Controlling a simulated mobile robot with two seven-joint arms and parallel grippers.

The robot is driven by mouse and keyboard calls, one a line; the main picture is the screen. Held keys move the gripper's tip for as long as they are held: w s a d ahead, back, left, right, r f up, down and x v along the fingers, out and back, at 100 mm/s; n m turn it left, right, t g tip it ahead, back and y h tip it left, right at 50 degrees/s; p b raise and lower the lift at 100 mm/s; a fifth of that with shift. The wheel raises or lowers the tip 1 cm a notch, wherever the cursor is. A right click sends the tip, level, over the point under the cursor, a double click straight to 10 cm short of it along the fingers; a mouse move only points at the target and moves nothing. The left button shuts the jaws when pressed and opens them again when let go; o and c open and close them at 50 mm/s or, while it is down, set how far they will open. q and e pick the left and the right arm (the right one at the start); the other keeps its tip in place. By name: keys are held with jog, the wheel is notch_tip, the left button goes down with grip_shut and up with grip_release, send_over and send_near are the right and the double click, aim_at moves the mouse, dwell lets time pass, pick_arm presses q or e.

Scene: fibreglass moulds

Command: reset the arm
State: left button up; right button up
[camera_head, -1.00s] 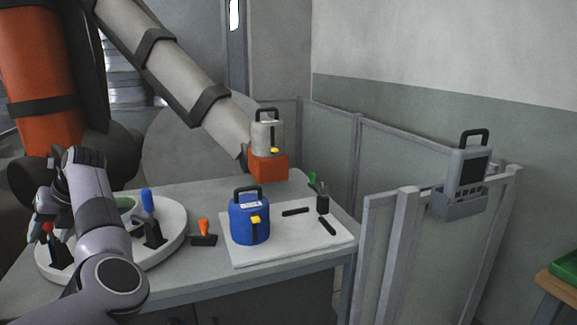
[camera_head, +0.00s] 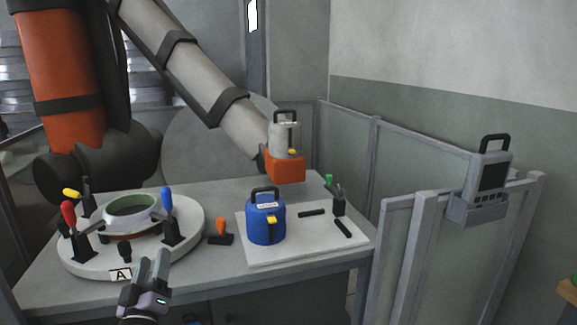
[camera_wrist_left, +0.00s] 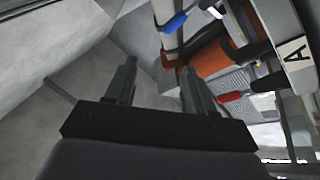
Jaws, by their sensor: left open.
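My left gripper (camera_head: 153,262) is in the lower left of the head view, in front of the table's front edge and empty. Its two fingers stand apart and point up. The left wrist view shows the same open fingers (camera_wrist_left: 157,72) with nothing between them. Behind the gripper is a round white fixture (camera_head: 78,262) with an "A" label (camera_head: 121,274). It bears a greenish ring-shaped mould (camera_head: 130,222) and clamps with red (camera_head: 69,213), yellow (camera_head: 72,193) and blue (camera_head: 166,200) handles. My right gripper is not in view.
A blue canister (camera_head: 266,226) stands on a white board (camera_head: 290,250) with black tools. A large orange and grey robot arm (camera_head: 196,80) reaches over the table. Grey fence panels (camera_head: 410,250) stand right, carrying a handheld device (camera_head: 489,175).

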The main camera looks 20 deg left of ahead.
pick_arm(q)
jog(key=s+d+f+m+g+h, duration=0.2)
jog(key=s+d+f+m+h, duration=0.2)
jog(key=d+f, duration=0.25)
jog(key=s+d+f+m+g+h, duration=0.2)
jog(key=s+d+f+m+h, duration=0.3)
jog(key=f, duration=0.3)
jog(key=s+d+f+m+g+h, duration=0.1)
jog(key=s+d+f+m+g, duration=0.3)
jog(key=s+d+f, duration=0.6)
jog(key=s+g, duration=0.2)
jog(key=s, duration=0.1)
jog(key=shift+s, duration=0.2)
